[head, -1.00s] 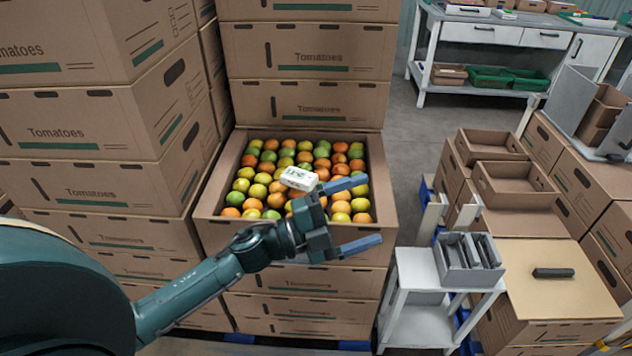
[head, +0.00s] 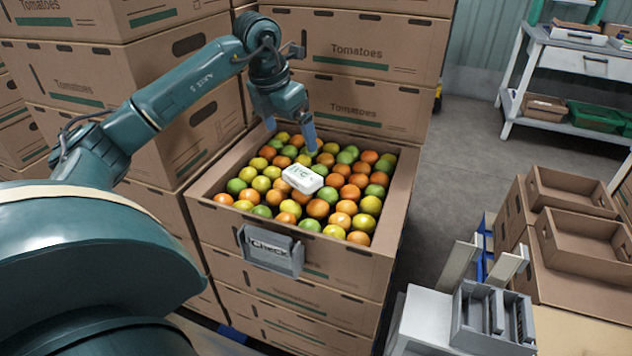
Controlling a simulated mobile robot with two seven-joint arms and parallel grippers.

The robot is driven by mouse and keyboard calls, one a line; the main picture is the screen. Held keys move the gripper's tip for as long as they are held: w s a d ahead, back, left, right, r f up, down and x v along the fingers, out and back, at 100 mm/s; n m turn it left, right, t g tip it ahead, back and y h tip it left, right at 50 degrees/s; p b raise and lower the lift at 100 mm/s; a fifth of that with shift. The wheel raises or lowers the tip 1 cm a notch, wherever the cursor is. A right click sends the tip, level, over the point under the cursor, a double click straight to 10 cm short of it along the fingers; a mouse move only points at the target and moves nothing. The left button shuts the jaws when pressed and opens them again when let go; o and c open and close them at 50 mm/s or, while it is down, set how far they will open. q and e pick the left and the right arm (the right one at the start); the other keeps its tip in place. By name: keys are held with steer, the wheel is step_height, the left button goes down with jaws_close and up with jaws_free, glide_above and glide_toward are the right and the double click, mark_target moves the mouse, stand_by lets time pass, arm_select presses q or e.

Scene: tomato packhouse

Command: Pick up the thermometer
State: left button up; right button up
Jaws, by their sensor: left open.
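The thermometer (head: 303,179) is a small white box-shaped device with a display showing green marks. It lies on top of the tomatoes in the open carton (head: 213,206), near the middle. My left gripper (head: 290,134) is above the back part of the carton, pointing down with its blue-grey fingers apart and empty. It is behind the thermometer in the head view and does not touch it. My right gripper is not in view.
Stacked cartons (head: 360,65) rise behind and left. A white stand with a grey divided box (head: 492,320) is at lower right.

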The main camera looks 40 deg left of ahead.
mark_target(302, 174)
arm_select(q)
steer(key=x, duration=1.3)
steer(key=shift+s+a+f, duration=0.1)
steer(key=shift+s+a, duration=0.05)
steer(key=shift+s, duration=0.1)
steer(key=c, duration=1.1)
